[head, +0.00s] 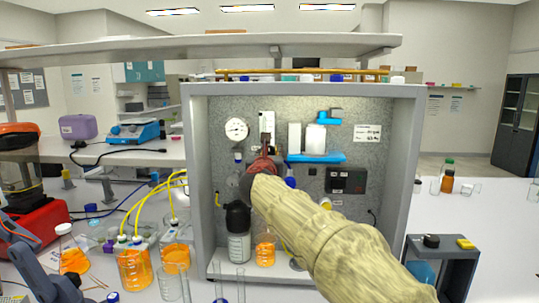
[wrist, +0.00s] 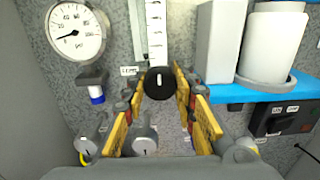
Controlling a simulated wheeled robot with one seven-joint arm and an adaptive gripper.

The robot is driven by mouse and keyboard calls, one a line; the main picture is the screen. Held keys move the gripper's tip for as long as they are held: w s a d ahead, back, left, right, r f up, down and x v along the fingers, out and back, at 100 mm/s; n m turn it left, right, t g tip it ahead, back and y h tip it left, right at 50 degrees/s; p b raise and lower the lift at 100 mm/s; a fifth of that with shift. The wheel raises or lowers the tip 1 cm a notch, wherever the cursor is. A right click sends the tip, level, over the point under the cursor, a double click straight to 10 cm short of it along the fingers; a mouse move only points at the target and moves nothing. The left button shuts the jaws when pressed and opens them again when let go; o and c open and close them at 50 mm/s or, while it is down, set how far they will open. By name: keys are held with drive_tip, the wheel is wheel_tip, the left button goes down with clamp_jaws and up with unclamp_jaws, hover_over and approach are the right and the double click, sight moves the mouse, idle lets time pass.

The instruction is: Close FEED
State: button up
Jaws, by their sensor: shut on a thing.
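A round black knob (wrist: 160,84) with a white pointer line sits on the grey panel below a white scale strip. Its line stands about upright in the wrist view. A small label (wrist: 129,70) beside it is too small to read surely; I cannot confirm it says FEED. My gripper (wrist: 161,88) is shut on the knob, with a yellow-padded finger on each side. In the head view my gripper (head: 265,165) reaches to the panel below the scale strip (head: 267,122) and hides the knob.
A pressure gauge (wrist: 75,33) is left of the knob. A blue shelf (wrist: 238,93) with white containers juts out at right, above a black switch box (head: 346,180). Grey fittings (wrist: 145,138) lie below. Bottles and orange-filled beakers (head: 134,268) crowd the bench at lower left.

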drive_tip(key=shift+f, duration=0.35)
drive_tip(key=o, duration=0.9)
drive_tip(key=shift+w, duration=0.1)
drive_tip(key=shift+o, duration=1.3)
drive_tip(key=shift+r, duration=0.2)
drive_tip(key=s, duration=1.2)
drive_tip(key=shift+a, duration=0.25)
